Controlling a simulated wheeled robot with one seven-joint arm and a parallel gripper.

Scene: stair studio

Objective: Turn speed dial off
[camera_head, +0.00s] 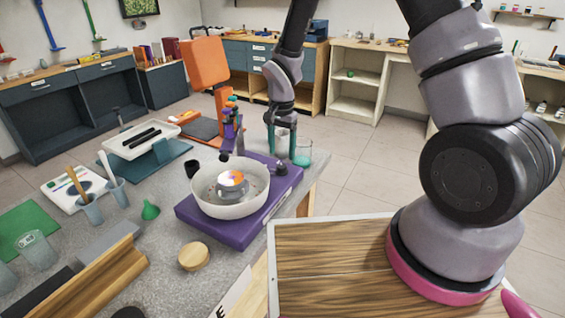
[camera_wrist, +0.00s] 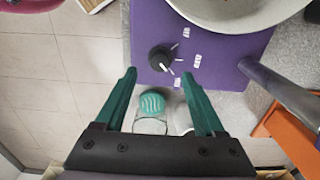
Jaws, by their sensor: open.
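The speed dial is a black round knob (camera_wrist: 161,58) with a white pointer mark on the purple base unit (camera_wrist: 205,60). In the wrist view its pointer faces the lower right, and small white labels are printed beside it, too small to read surely. In the head view the dial (camera_head: 281,169) sits at the base's right end. My gripper (camera_head: 281,152) is open and points down above that end. In the wrist view the dial lies just past the two green fingertips (camera_wrist: 159,75), about centred between them, and nothing is held. Contact with the dial is not visible.
A white bowl (camera_head: 207,207) sits on the purple base. A beaker with green liquid (camera_head: 303,154) stands just behind my gripper; it also shows between the fingers in the wrist view (camera_wrist: 152,103). A metal post (camera_wrist: 258,70) and orange object (camera_wrist: 292,135) are at right.

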